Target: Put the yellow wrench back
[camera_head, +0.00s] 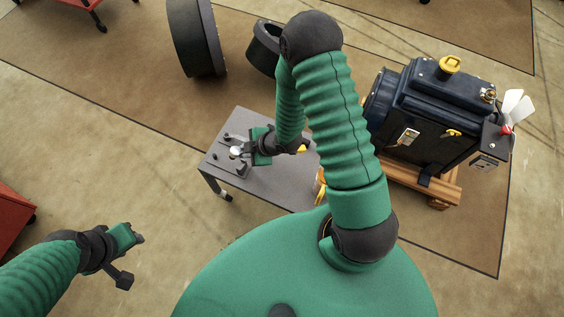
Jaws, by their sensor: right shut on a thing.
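My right gripper (239,154) is over the grey table (282,188), its fingers pointing left and closed around a small pale, shiny piece (236,151). I cannot tell whether that piece is part of the wrench. A yellow bit (302,149) shows just right of my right wrist, and yellow pieces (320,187) show at the table's right edge, partly behind my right arm. I cannot make out a whole yellow wrench. My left gripper (136,241) is apart from the table at the lower left; its finger opening is unclear.
A dark blue engine (425,115) with a yellow cap stands on a wooden pallet (440,185) right of the table. Dark wheels (196,38) stand behind it. A red cabinet (12,215) is at the left edge. The floor left of the table is clear.

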